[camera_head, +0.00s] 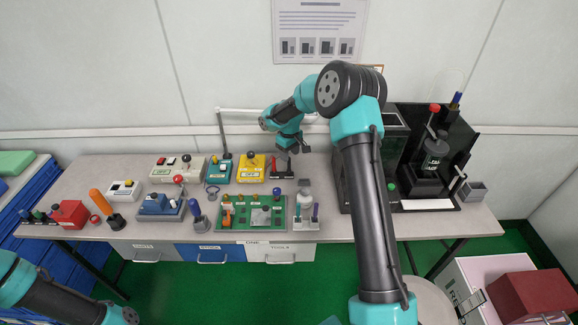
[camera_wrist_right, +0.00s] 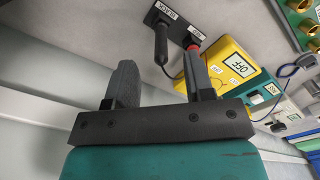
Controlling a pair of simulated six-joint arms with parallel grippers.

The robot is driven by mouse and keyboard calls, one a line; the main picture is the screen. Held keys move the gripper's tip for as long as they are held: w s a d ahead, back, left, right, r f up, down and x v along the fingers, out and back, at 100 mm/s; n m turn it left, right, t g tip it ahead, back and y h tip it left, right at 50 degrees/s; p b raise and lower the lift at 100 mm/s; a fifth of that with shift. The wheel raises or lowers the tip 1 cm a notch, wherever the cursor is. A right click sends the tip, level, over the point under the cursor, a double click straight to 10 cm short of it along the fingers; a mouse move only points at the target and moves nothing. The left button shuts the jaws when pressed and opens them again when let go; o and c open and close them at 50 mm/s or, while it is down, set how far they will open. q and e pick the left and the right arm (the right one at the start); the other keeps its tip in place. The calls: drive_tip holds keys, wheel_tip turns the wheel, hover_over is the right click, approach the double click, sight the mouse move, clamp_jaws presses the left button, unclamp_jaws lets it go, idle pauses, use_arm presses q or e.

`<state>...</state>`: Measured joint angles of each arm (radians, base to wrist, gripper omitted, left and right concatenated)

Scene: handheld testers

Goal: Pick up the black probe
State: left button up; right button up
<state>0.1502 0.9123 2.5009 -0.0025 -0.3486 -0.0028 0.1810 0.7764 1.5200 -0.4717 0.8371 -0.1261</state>
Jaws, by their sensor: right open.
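The black probe (camera_wrist_right: 161,45) stands in a dark holder (camera_wrist_right: 166,20) with a "BLACK" label in the right wrist view. In the head view the probe (camera_head: 289,163) is small, on the right side of its holder (camera_head: 282,174). The red probe (camera_wrist_right: 193,46) stands beside it, partly hidden by one finger. My right gripper (camera_wrist_right: 158,72) is open and empty, its fingers pointing toward the holder, with the black probe ahead of the gap and apart from both fingers. In the head view this gripper (camera_head: 293,146) is just behind the holder. My left gripper is outside the frame.
The yellow multimeter (camera_head: 251,169) is close to the holder's left, with a cable by the probes. A green circuit board (camera_head: 251,212) and a bottle (camera_head: 304,190) are in front. A black test stand (camera_head: 430,160) is at the right. Bare table shows behind the holder.

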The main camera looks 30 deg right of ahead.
sight(289, 170)
drive_tip(key=shift+f, duration=2.6)
drive_tip(key=shift+c, duration=0.3)
clamp_jaws()
